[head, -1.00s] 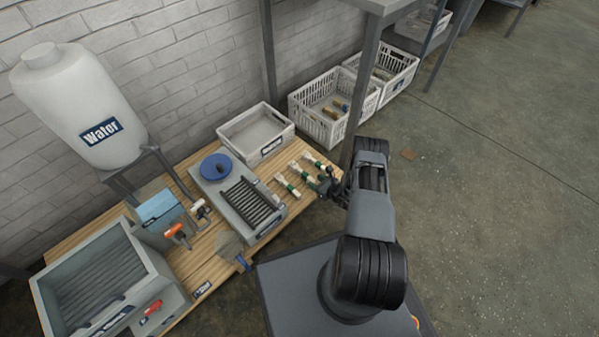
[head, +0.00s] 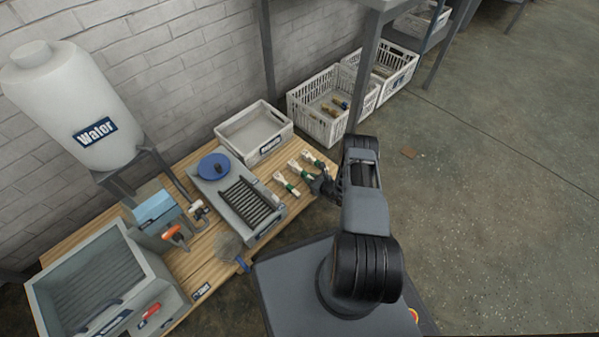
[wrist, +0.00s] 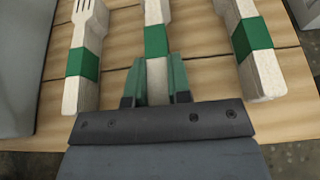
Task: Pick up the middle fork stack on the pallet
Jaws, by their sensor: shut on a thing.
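Three pale wooden fork stacks with green bands lie side by side on the slatted wooden pallet (wrist: 110,115). The middle fork stack (wrist: 155,38) runs straight up the wrist view, and my gripper (wrist: 156,72) is shut on it, one green-tipped finger on each side, just below its green band. The left fork stack (wrist: 84,60) shows its tines, and the right fork stack (wrist: 252,45) lies tilted; both are apart from the fingers. In the head view my gripper (head: 322,185) is at the right end of the stacks and partly hides the middle one (head: 300,171).
A grey ribbed press tray (head: 250,207) with a blue disc (head: 214,166) stands left of the stacks. An empty pale bin (head: 270,143) stands behind them. Slatted crates (head: 325,122) stand on the floor beyond, near a table leg (head: 365,80).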

